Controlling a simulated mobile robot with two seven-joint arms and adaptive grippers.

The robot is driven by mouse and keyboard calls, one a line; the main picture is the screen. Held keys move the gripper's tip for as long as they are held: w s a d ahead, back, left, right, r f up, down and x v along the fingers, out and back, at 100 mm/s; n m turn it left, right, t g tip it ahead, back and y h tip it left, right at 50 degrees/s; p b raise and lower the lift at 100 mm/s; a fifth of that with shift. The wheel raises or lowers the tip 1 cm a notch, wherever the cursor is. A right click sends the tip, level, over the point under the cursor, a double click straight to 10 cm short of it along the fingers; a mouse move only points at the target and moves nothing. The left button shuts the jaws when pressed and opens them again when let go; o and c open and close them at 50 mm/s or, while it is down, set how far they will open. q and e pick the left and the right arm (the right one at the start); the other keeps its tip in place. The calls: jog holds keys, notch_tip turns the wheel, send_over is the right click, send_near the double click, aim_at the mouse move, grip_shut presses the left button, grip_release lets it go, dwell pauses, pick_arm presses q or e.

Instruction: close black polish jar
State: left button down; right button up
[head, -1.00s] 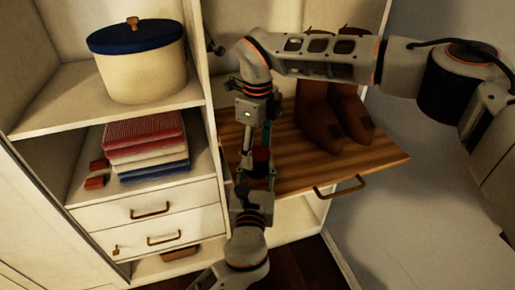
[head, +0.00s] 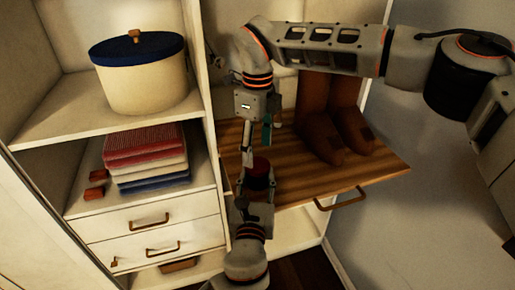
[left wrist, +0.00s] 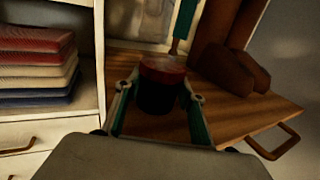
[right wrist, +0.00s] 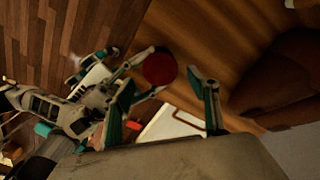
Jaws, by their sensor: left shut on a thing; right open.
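The polish jar has a black body (left wrist: 156,99) and a red lid (left wrist: 163,70), which sits on top of it. My left gripper (left wrist: 158,94) is shut around the black body and holds the jar upright. In the head view the red lid (head: 261,166) shows just below my right gripper (head: 257,150). My right gripper points down, open, with its fingertips above the lid. In the right wrist view the red lid (right wrist: 160,69) appears as a disc between the open fingers. Whether the lid is fully seated cannot be told.
A wooden pull-out shelf (head: 300,183) with a handle lies behind the jar, with brown boots (head: 335,125) on it. Left are folded cloths (head: 147,160), a cream pot (head: 145,82) with a blue lid, and white drawers (head: 150,220). Floor room is free at right.

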aim_at(258, 164)
notch_tip(258, 164, up, 4)
jog(key=n, duration=0.5)
jog(key=shift+f, duration=0.25)
jog(key=shift+f, duration=4)
jog(key=c, duration=1.1)
pick_arm(q)
jog(key=shift+r, duration=0.1)
pick_arm(e)
jog(key=m, duration=0.5)
jog(key=shift+c, duration=0.2)
jog(key=m, duration=0.6)
jog(key=shift+m, duration=0.4)
jog(key=o, duration=1.3)
